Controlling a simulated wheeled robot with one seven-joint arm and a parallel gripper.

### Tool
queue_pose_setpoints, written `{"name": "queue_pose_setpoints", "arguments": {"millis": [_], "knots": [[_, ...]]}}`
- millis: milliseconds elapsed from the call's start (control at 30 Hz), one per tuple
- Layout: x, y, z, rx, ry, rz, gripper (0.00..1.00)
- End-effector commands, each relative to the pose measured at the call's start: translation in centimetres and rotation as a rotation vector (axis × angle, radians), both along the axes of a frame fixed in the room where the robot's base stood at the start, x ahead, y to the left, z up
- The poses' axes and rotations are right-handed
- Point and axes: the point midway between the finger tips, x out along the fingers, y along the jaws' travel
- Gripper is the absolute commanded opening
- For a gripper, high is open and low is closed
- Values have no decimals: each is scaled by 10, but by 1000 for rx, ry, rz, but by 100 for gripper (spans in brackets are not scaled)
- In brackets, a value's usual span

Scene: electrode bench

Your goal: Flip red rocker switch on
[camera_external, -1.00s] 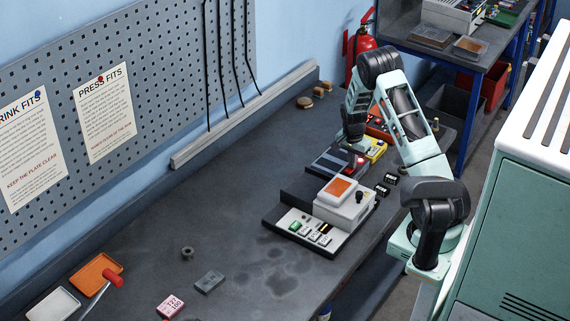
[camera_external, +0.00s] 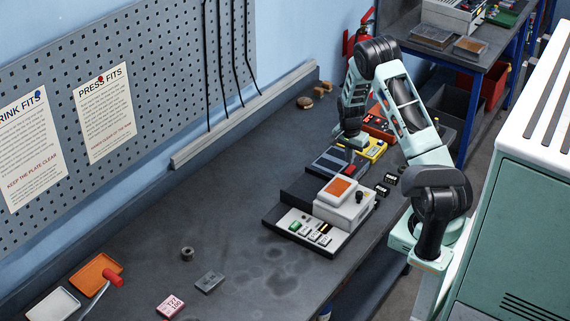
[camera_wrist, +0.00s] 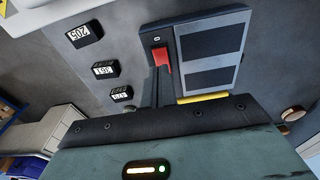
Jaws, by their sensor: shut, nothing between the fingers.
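The red rocker switch (camera_wrist: 161,57) sits at one edge of a dark grey unit (camera_wrist: 211,76) with blue-grey panels in the wrist view. It is small and partly covered by my gripper in the external view (camera_external: 350,169). My gripper (camera_wrist: 156,72) is shut and empty, its narrow dark fingers pointing at the rocker. Its tips are at or very close to the red part; I cannot tell whether they touch. In the external view my gripper (camera_external: 351,157) points down over the unit. I cannot tell which way the rocker is tilted.
A white and grey device with an orange top (camera_external: 341,189) stands in front of the unit. A yellow box (camera_external: 376,149) and an orange-red box (camera_external: 378,123) stand behind. Small black numbered blocks (camera_wrist: 104,69) lie beside the unit. The bench's left middle is mostly clear.

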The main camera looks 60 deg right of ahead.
Motion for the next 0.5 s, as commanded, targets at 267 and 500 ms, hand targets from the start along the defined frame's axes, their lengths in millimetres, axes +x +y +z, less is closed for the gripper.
{"name": "queue_pose_setpoints", "arguments": {"millis": [267,500], "knots": [[1,7,53,-3,-6,2,0],[1,12,91,-2,-3,1,0]]}}
